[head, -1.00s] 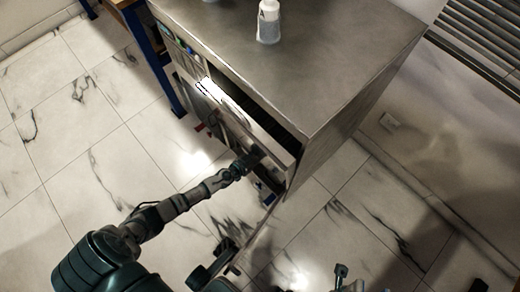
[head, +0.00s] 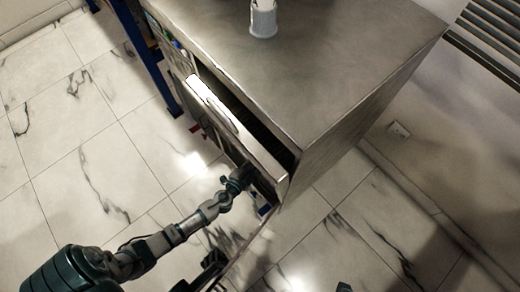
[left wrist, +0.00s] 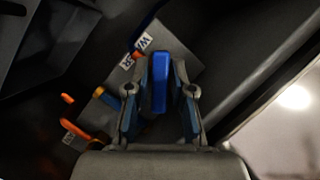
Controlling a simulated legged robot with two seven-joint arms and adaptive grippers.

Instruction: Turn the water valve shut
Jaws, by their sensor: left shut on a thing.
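In the left wrist view, a blue handle (left wrist: 160,82) stands between the two fingers of my left gripper (left wrist: 161,85). The fingers are shut on it. A white label (left wrist: 135,52) that seems to read WATER lies just left of the handle. In the head view, my left gripper (head: 243,174) reaches under the tilted-out front panel (head: 238,125) of the metal cabinet (head: 325,75). The panel hides the handle and fingertips there. My right gripper is not recognisable in either view.
Orange handles (left wrist: 84,135) and a second label (left wrist: 76,132) sit left of my gripper in the left wrist view. A white bottle (head: 263,20) stands on the cabinet top. A blue-legged table (head: 150,60) is behind left. Tiled floor lies open at left.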

